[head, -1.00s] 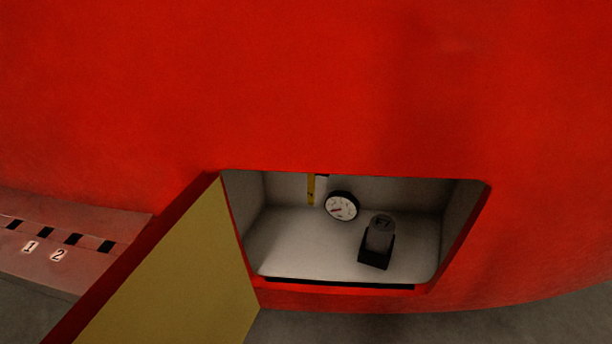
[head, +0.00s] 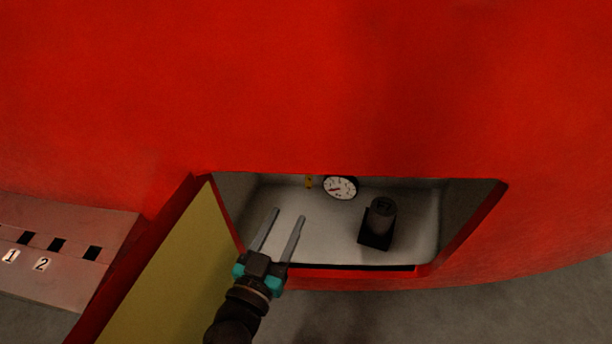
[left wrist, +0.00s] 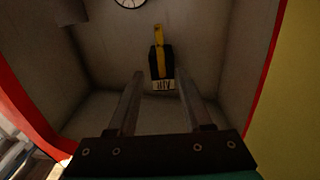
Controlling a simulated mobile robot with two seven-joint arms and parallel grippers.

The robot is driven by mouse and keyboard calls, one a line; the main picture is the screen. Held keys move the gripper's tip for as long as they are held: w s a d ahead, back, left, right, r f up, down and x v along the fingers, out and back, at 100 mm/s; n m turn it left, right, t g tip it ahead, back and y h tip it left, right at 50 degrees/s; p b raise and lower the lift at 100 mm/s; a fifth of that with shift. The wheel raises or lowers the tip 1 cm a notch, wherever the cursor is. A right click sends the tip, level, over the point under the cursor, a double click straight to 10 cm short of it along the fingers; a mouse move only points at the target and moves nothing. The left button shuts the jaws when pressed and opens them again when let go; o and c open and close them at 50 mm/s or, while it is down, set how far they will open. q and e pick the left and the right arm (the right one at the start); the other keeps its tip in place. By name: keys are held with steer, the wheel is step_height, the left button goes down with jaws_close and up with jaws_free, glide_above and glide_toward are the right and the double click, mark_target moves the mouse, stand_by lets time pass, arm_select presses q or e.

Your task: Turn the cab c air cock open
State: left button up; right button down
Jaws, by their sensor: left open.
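The air cock shows in the left wrist view as a yellow handle (left wrist: 159,50) on a dark body with a small white label (left wrist: 163,85), on the back wall of the recess. In the head view only a small yellow piece of the air cock (head: 309,182) shows under the upper edge of the opening. My left gripper (head: 288,213) is open and empty at the opening, its fingers pointing in, below and left of the cock. In the left wrist view the cock appears beyond and between the fingertips (left wrist: 160,80), apart from them. My right gripper is not in view.
A round white gauge (head: 340,188) and a dark cylinder on a black block (head: 380,218) are inside the recess, right of the cock. The open door (head: 172,275) stands at the left. A red rim surrounds the opening. A numbered grey panel (head: 62,262) is farther left.

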mark_target(308, 175)
arm_select(q)
steer(key=b+x, duration=0.1)
steer(key=x, duration=0.9)
steer(key=shift+w+d+f, duration=0.1)
steer(key=shift+w, duration=0.25)
steer(key=shift+w+d, duration=0.2)
steer(key=shift+w, duration=0.45)
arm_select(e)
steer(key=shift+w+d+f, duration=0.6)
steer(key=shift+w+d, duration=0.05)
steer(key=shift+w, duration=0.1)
arm_select(q)
jaws_close()
